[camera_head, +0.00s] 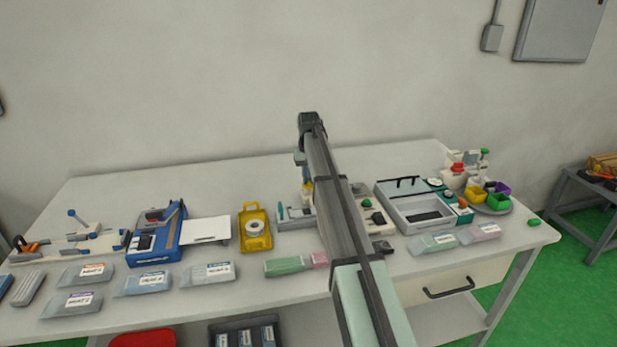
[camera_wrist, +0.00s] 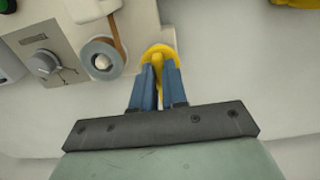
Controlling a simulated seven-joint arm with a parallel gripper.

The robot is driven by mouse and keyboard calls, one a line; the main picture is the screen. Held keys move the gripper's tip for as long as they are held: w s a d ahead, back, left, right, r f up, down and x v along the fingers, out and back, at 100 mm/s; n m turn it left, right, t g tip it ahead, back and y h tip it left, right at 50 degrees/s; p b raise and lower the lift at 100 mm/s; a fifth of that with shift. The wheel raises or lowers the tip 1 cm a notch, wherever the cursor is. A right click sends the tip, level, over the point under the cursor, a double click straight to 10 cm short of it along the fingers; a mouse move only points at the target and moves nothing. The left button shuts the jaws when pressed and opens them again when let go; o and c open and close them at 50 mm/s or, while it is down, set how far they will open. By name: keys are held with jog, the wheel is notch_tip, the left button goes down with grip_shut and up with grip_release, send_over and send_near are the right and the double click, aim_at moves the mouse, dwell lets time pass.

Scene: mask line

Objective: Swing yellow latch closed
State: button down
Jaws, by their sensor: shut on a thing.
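The yellow latch (camera_wrist: 158,50) is a rounded yellow piece at the edge of a beige machine (camera_wrist: 128,15) in the wrist view. My gripper (camera_wrist: 158,70) has two blue fingers, one on each side of the latch, shut on its narrow yellow stem. The latch's rounded top shows beyond the fingertips. The machine carries a grey knob (camera_wrist: 42,63) and a grey roll with a white hub (camera_wrist: 101,62), beside the latch. In the head view my arm covers much of the machine (camera_head: 372,215), and the latch's hinge cannot be made out.
On the table (camera_head: 240,171), a yellow holder with a white roll (camera_head: 256,228) and a blue device (camera_head: 158,235) stand left of my arm. A grey lidded box (camera_head: 412,210) stands to the right. Labelled pouches (camera_head: 142,284) lie along the front. The back of the table is mostly clear.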

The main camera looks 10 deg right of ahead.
jog(key=shift+m, duration=0.4)
jog(key=m, duration=0.3)
jog(key=shift+m, duration=0.4)
jog(key=m, duration=0.4)
jog(key=shift+m, duration=0.3)
jog(key=m, duration=0.8)
jog(key=shift+m, duration=0.3)
jog(key=c, duration=1.2)
grip_release()
jog(key=shift+o, duration=0.2)
notch_tip(320, 180, up, 14)
